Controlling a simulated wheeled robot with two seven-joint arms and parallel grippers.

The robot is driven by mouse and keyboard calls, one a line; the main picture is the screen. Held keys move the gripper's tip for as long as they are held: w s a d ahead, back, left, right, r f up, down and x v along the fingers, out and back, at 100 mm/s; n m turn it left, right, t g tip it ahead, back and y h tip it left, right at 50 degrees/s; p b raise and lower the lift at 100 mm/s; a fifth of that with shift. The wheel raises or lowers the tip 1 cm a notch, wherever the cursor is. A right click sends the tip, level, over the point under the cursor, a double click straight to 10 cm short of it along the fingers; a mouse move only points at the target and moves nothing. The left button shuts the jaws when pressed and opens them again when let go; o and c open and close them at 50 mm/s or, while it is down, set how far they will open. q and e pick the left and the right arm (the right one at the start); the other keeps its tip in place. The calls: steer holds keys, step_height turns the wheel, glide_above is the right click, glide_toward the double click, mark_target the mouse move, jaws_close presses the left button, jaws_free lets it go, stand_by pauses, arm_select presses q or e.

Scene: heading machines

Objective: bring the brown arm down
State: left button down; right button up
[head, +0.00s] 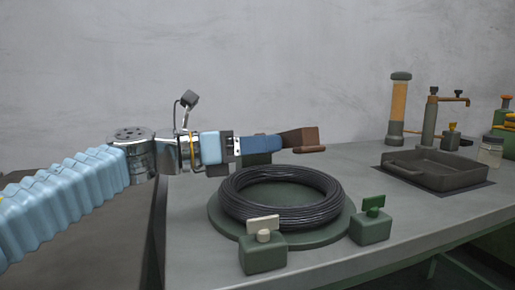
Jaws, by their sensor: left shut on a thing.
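A brown arm (303,137) shows as a short blocky piece at the tips of my left gripper (280,144), above the far side of the coil of black wire (285,208). My left gripper reaches in from the left, roughly level, and its blue fingers are shut on the brown arm. The fingers hide part of the arm, and I cannot see what it is attached to. The coil lies flat on a round green plate (222,221) on the bench. My right gripper is not in view.
Two green blocks stand at the front of the plate, one with a pale tab (263,258) and one with a green tab (370,228). A dark tray (437,170), an orange cylinder (398,105) and a post with an orange-brown top bar (431,120) stand at the right on the grey bench (200,265).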

arm_select(q)
steer(key=shift+s+d+f+m+b, duration=0.15)
steer(key=shift+f+m+b, duration=0.2)
steer(key=shift+f+b, duration=0.25)
steer(key=shift+s+a+f+m+b, duration=0.1)
steer(key=shift+f+m+b, duration=0.3)
steer(key=shift+f, duration=0.3)
steer(key=c, duration=0.6)
jaws_free()
steer(key=v, duration=1.3)
steer(key=shift+s+a, duration=0.2)
steer(key=shift+a, duration=0.15)
